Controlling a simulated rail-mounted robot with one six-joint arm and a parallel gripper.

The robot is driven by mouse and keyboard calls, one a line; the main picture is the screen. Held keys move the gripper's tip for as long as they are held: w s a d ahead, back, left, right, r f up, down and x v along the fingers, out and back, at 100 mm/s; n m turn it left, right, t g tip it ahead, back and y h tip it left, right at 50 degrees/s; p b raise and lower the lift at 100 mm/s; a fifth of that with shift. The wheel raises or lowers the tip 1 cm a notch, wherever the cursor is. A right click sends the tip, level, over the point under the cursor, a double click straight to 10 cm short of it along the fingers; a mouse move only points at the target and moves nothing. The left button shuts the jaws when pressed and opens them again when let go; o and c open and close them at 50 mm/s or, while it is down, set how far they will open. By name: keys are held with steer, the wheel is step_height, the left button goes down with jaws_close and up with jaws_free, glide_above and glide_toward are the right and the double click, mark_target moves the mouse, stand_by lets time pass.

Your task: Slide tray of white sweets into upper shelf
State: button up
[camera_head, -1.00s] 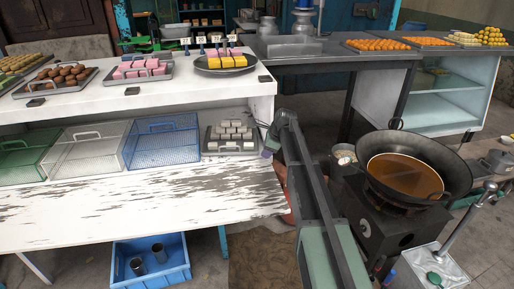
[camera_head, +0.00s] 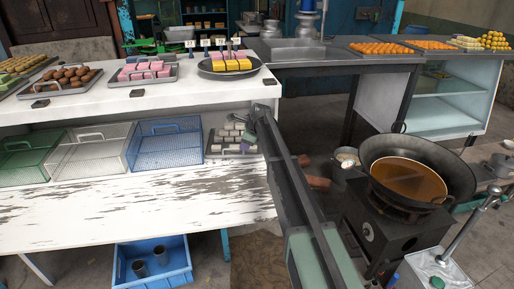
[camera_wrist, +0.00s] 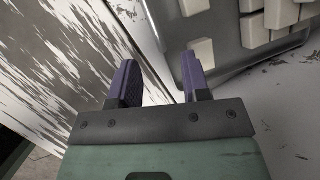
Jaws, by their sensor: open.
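The grey metal tray of white sweets (camera_head: 221,154) sits on the lower level of the white counter, right of the blue basket. In the wrist view the tray (camera_wrist: 228,42) fills the upper right, with white blocks on it. My gripper (camera_head: 246,142) is at the tray's right side, partly hiding it. In the wrist view my gripper (camera_wrist: 157,70) is open, with two purple fingers apart. The right finger overlaps the tray's edge in the picture; contact cannot be told. The upper shelf (camera_head: 200,93) above holds trays of brown, pink and yellow sweets.
Blue (camera_head: 165,148), white (camera_head: 100,152) and green (camera_head: 25,165) wire baskets stand left of the tray. Price signs stand behind the upper trays. A wok of oil (camera_head: 408,178) on a stove stands right of my arm. The lower counter's front is clear.

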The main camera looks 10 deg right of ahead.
steer(key=b+x, duration=0.4)
steer(key=x, duration=0.1)
steer(key=shift+f+b, duration=0.1)
steer(key=shift+b, duration=0.25)
jaws_close()
stand_by(1.1)
